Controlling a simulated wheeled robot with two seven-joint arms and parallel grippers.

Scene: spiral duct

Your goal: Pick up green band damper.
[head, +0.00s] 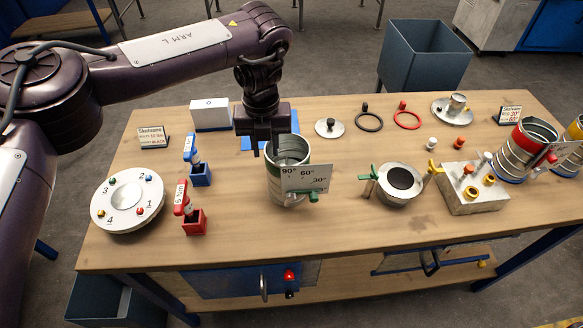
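The green band damper (273,183) is a silvery metal cylinder standing upright near the middle of the table. A green band shows near its top rim. A grey angle plate marked 90°, 60° and 30° is on its front right side, with a green handle below. My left gripper (268,146) points down at the far left part of the damper's rim and overlaps it in the head view. Its dark fingers blend together, so I cannot tell whether they are apart or touch the rim. My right gripper is not in view.
Left of the damper stand a red holder (194,222), a blue holder (201,178) and a round numbered dial (127,200). Right of it are a metal collar with green and yellow handles (383,190), a metal block (480,204) and a red-banded duct (517,160).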

